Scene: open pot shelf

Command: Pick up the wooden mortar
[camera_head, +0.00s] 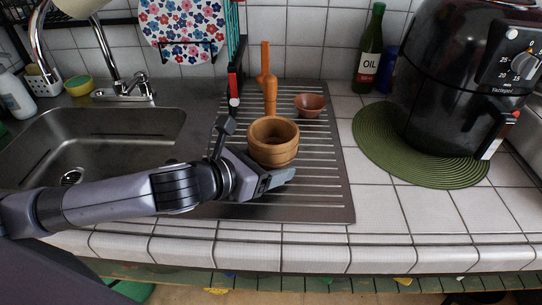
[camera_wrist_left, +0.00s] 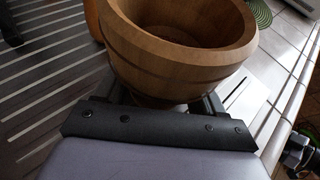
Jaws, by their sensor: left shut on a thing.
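The wooden mortar (camera_head: 273,141) is a round, banded wooden bowl, upright over the ribbed metal drainboard. My left gripper (camera_head: 262,180) comes in from the left and is shut on the lower part of the mortar. In the left wrist view the mortar (camera_wrist_left: 178,50) fills the top middle, its open mouth up and its inside looking empty. The fingers there are mostly hidden behind the gripper's dark edge and under the bowl. I cannot tell whether the mortar's base touches the drainboard. My right gripper is not in view.
An orange wooden pestle-like piece (camera_head: 267,82) stands behind the mortar, with a small brown bowl (camera_head: 310,104) beside it. An oil bottle (camera_head: 370,50) and a black air fryer (camera_head: 450,70) on a green mat (camera_head: 380,150) are at the right. The sink (camera_head: 95,140) is left.

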